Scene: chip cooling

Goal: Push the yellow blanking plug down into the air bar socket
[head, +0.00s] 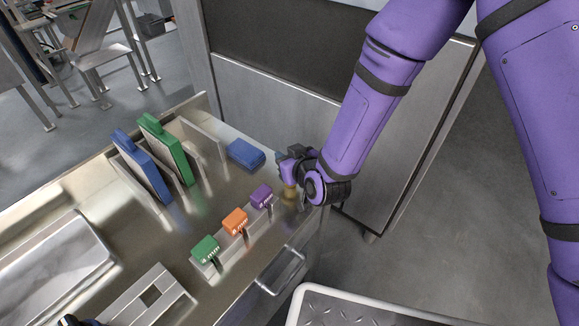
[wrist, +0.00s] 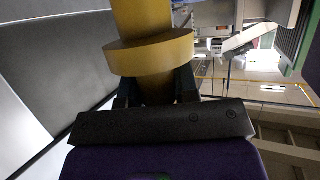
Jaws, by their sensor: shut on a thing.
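The yellow plug (wrist: 150,55) fills the top middle of the wrist view, with a wide round flange and a narrower stem. My gripper (wrist: 157,90) is shut on it, with a dark finger on each side of the stem below the flange. In the head view the plug (head: 290,191) is a small yellowish patch under my gripper (head: 287,178), just right of the purple connector. The air bar socket is not clearly seen. I cannot tell whether the plug touches it.
Purple (head: 261,196), orange (head: 235,221) and green (head: 205,249) connectors stand in a row on the metal bench. A blue block (head: 246,154) lies behind. Blue (head: 142,165) and green (head: 166,149) panels stand in a rack at the left. A drawer handle (head: 281,271) juts from the front.

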